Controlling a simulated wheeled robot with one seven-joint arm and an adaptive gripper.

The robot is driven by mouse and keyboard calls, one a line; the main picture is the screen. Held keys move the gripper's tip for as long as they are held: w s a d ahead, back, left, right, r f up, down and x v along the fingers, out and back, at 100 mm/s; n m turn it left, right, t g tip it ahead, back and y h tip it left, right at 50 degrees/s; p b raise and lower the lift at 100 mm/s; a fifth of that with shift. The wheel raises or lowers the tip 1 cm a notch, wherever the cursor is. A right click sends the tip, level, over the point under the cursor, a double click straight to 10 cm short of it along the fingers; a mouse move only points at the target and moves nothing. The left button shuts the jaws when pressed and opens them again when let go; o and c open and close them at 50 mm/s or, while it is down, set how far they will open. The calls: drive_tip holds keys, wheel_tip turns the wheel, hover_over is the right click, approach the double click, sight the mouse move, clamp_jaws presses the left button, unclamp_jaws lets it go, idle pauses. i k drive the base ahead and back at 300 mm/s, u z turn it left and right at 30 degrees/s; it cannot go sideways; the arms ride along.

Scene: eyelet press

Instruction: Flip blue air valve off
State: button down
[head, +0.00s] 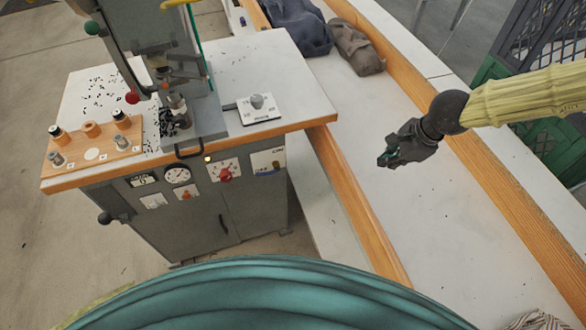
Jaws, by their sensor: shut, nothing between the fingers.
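The eyelet press's front panel carries a white plate (268,161) at its right end, with a small brass-coloured part and a blue mark. It looks like the air valve, but its handle position is too small to tell. A red knob (226,175) on a dial plate sits just left of it. My gripper (384,161) is shut and empty, over the long white bench to the right of the press, well apart from the valve plate.
The press cabinet (180,215) has a wood-edged top with a press head and a wooden tool block (95,143). A wooden rail (360,205) lies between the cabinet and my gripper. Dark cloth bundles (298,25) lie at the back of the bench.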

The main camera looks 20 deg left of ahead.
sight(277, 170)
drive_tip(key=k, duration=0.55)
drive_tip(key=u, duration=0.7)
drive_tip(key=i, duration=0.5)
